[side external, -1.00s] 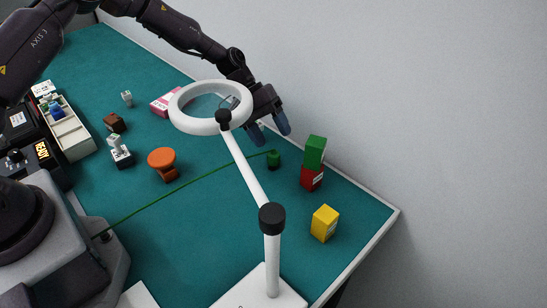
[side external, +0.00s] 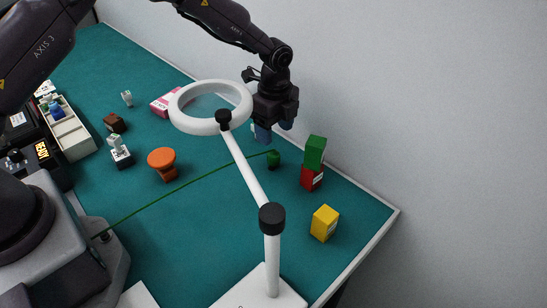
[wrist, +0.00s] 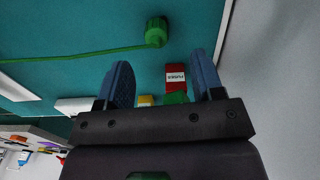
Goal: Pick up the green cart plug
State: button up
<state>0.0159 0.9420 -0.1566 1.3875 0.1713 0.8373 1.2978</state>
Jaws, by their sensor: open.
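The green cart plug (side external: 273,159) sits on the teal table with a thin green cord running from it to the lower left. In the wrist view the plug (wrist: 156,32) lies beyond my fingertips, near the top middle, with its cord going left. My gripper (side external: 274,132) is above the table near the plug, pointing down, apart from it. In the wrist view my gripper (wrist: 160,75) has its two blue fingers spread wide with nothing held between them.
A green block (side external: 315,147) stands on a red block (side external: 311,178) right of the plug. A yellow block (side external: 324,222) is nearer the front. A white ring lamp (side external: 248,103) on a stand partly overlaps the view of my gripper. An orange knob-like object (side external: 162,159) stands left.

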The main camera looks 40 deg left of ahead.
aim_at(273, 149)
jog(key=f, duration=0.8)
jog(key=shift+s+d, duration=0.1)
jog(key=shift+s, duration=0.2)
jog(key=c, duration=1)
